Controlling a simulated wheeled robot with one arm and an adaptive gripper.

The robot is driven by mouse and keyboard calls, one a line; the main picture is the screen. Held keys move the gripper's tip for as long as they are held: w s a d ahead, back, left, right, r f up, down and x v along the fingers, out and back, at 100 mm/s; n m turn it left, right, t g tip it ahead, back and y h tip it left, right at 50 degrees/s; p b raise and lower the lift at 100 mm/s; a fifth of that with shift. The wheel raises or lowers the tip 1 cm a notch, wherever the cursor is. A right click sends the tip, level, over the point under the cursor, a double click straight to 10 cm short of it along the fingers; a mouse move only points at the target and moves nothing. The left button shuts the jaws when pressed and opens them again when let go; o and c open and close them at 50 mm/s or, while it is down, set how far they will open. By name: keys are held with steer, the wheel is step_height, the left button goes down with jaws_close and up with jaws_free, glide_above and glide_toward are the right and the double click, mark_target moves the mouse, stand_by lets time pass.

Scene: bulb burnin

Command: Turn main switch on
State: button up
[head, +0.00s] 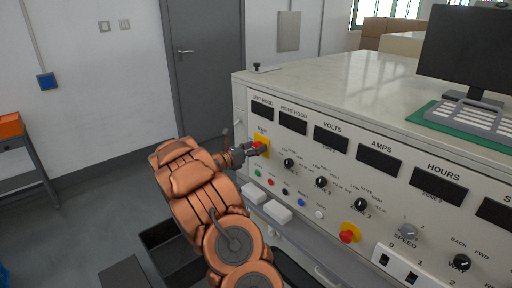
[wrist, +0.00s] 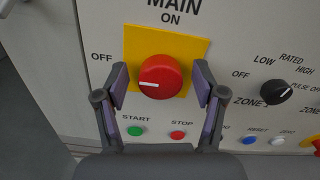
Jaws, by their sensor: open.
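The main switch (wrist: 161,77) is a red round knob on a yellow plate (wrist: 195,48), labelled MAIN, with ON above and OFF at its left. Its white mark points left, toward OFF. My gripper (wrist: 160,85) is open, with one finger on each side of the knob; whether the fingers touch it I cannot tell. In the head view my gripper (head: 258,149) is at the yellow plate (head: 262,139) on the panel's left end, and it partly hides the knob.
Below the knob are a green START button (wrist: 135,131) and a red STOP button (wrist: 178,135). A black zone knob (wrist: 275,92) is to the right. In the head view a red emergency button (head: 348,235) sits further right, and a monitor (head: 465,50) stands on the bench top.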

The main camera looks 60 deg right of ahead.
steer(key=shift+d, duration=0.15)
steer(key=shift+s, duration=0.1)
steer(key=c, duration=1.1)
